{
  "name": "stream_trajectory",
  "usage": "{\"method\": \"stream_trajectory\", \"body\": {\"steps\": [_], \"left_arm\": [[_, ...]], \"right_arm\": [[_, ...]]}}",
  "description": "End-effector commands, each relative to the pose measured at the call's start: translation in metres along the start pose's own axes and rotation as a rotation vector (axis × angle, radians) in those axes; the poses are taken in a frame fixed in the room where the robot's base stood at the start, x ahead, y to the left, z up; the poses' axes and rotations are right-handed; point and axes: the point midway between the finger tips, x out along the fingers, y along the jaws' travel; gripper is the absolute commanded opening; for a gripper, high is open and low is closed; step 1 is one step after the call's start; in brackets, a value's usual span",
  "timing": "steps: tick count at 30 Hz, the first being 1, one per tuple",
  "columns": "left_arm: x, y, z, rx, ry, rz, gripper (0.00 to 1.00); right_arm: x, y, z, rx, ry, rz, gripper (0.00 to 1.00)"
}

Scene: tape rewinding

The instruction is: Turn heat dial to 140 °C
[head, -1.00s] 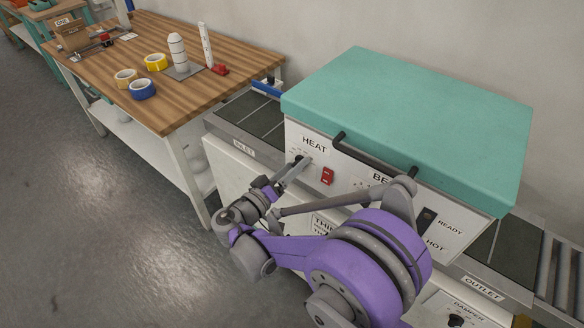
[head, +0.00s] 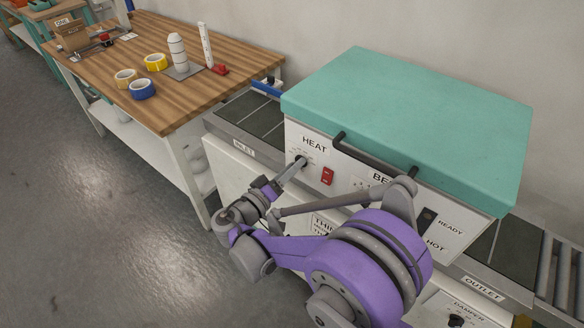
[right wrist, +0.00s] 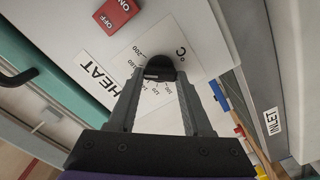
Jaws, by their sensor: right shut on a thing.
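The black heat dial (right wrist: 160,66) sits on a white scale plate with printed numbers, near the HEAT label (right wrist: 103,78). In the head view the dial (head: 301,160) is at the left of the machine's front panel, partly covered. My right gripper (right wrist: 159,76) is shut on the dial, one finger on each side of it. In the head view the right gripper (head: 296,167) reaches the panel from below. The numbers beside the dial are partly hidden, and I cannot tell which one it points to. My left gripper is not in view.
A red on/off switch (head: 327,175) sits just right of the dial. A black handle bar (head: 372,160) runs below the teal lid (head: 410,120). A wooden table (head: 190,60) with tape rolls stands at the left, and the floor before it is clear.

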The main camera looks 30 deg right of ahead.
Motion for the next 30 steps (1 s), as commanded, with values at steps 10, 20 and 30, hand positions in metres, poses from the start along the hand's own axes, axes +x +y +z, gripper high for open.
{"method": "stream_trajectory", "body": {"steps": [10,20,30], "left_arm": [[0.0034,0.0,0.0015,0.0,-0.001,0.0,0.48],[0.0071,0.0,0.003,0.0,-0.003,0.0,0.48],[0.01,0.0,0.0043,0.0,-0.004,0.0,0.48]], "right_arm": [[-0.0003,-0.0013,0.0007,-0.275,0.0,-0.001,0.0],[-0.0003,-0.0022,0.0011,-0.585,0.0,-0.001,0.0],[-0.0003,-0.0028,0.0014,-0.835,0.0,-0.001,0.0]]}}
